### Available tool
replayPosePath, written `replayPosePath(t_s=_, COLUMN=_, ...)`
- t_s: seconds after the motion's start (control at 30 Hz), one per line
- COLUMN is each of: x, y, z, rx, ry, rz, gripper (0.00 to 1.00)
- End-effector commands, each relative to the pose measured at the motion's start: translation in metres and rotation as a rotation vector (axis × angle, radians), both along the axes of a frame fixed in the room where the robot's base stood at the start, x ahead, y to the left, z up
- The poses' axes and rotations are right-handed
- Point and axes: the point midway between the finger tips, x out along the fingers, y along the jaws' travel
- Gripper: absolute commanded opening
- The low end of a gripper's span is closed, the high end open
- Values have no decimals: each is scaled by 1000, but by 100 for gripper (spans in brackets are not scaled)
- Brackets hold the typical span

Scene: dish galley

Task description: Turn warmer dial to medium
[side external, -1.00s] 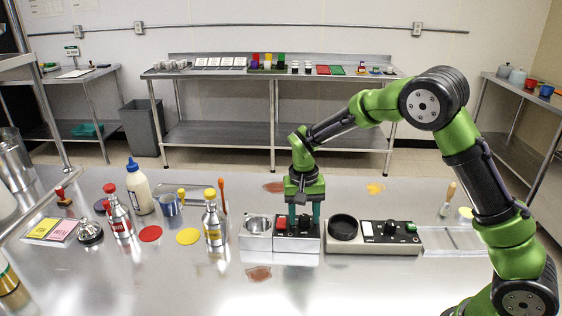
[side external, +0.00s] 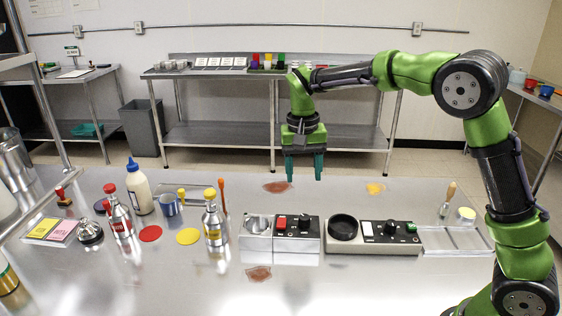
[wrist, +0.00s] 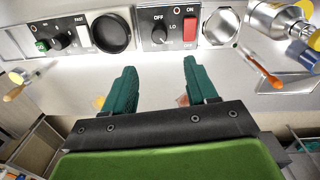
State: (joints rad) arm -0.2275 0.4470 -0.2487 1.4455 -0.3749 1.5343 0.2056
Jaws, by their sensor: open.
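Two dial units stand side by side on the steel counter; no readable label tells which is the warmer. The left unit (side external: 283,244) has a steel well, a red switch (side external: 281,222) and a black dial (side external: 304,223). In the wrist view its dial (wrist: 159,33) sits below an "OFF" mark; its exact setting is too small to tell. The right unit (side external: 375,247) has a black round plate (side external: 343,227), a white switch, a black dial (side external: 390,228) and a green button.
A red-capped bottle (side external: 119,218), a yellow-capped bottle (side external: 213,225) and an orange-handled tool (side external: 222,196) stand left of the units. A clear tray (side external: 455,241) lies to the right. Reddish spills (side external: 258,273) mark the counter. The front counter is mostly clear.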

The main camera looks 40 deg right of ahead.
Motion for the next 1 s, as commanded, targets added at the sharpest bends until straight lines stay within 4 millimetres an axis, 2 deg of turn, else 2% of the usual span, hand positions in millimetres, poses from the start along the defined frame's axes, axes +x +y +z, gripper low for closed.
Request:
replayPosePath(t_s=0.1, x=1, y=0, z=20, rx=0, ry=-2, rz=0, gripper=57)
replayPosePath(t_s=0.3, x=1, y=1, z=37, rx=0, ry=0, rz=-1, gripper=57)
replayPosePath(t_s=0.7, x=3, y=0, z=38, rx=-4, ry=-10, rz=13, gripper=57)
replayPosePath(t_s=0.77, x=4, y=-1, z=32, rx=-5, ry=-18, rz=37, gripper=57)
replayPosePath(t_s=0.8, x=1, y=0, z=24, rx=0, ry=-15, rz=59, gripper=57)
replayPosePath(t_s=0.87, x=-6, y=2, z=20, rx=16, ry=-30, rz=96, gripper=57)
replayPosePath(t_s=1.0, x=-40, y=6, z=27, rx=76, ry=-118, rz=179, gripper=57)
